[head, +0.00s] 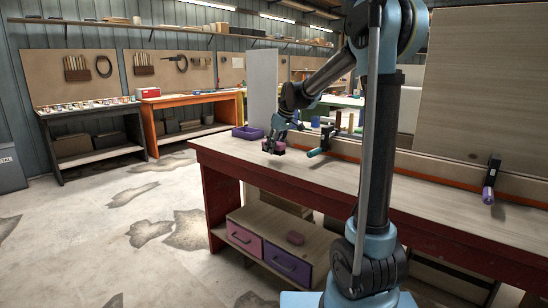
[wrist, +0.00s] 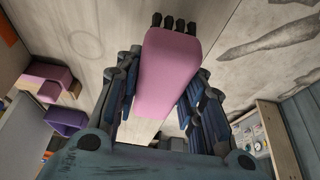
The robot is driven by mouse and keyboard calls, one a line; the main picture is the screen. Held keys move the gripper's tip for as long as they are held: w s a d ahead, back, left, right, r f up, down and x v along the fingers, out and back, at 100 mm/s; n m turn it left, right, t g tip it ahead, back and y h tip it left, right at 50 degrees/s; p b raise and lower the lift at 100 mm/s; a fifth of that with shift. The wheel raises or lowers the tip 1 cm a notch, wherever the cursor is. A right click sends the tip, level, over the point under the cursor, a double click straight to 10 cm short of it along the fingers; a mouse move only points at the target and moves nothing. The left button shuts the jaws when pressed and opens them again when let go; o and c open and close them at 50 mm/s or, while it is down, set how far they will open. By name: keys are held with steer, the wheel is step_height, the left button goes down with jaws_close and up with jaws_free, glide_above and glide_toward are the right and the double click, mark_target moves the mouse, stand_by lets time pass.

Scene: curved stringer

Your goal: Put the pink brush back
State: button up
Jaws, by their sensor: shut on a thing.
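My gripper (head: 274,147) is over the left end of the red-edged wooden bench, low by the top. It is shut on the pink brush (wrist: 168,72), a pink block with black bristle tufts at its far end. In the wrist view the brush lies between both fingers, bristles pointing away from the palm. In the head view only a bit of its pink (head: 280,146) shows by the fingers. I cannot tell if it touches the bench. A purple tray (head: 247,133) sits on the bench just beyond and left of my gripper.
A green-and-black clamp (head: 318,151) is right of my gripper, and a purple-handled one (head: 488,195) farther right. The bench's front middle is clear.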

steer(key=shift+s+f, duration=0.1)
steer(key=shift+f, duration=1.95)
steer(key=o, duration=1.3)
steer(key=shift+f, duration=0.1)
steer(key=v, duration=1.2)
